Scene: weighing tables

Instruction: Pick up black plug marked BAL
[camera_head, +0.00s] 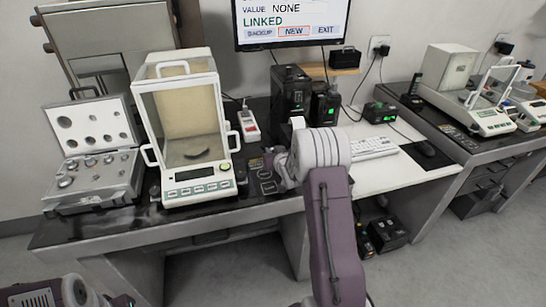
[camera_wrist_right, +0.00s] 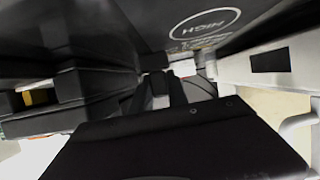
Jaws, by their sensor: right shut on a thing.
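My right gripper (camera_head: 275,163) reaches in over the dark table, just right of the balance. It is shut on a small black thing that looks like the black plug (camera_wrist_right: 157,82). In the right wrist view the gripper (camera_wrist_right: 160,98) shows dark fingers closed at that plug, with a thin cable curving beside it. No BAL marking can be read. The wrist and arm hide most of the plug in the head view. Part of my left arm shows at the lower left, but its fingertips are out of view.
The glass-walled balance (camera_head: 195,190) stands close left of my right gripper. A white power strip (camera_head: 249,126) lies behind it, with black boxes (camera_head: 291,92) to its right. An open weight case (camera_head: 95,165) is at left, and a keyboard (camera_head: 372,148) lies right.

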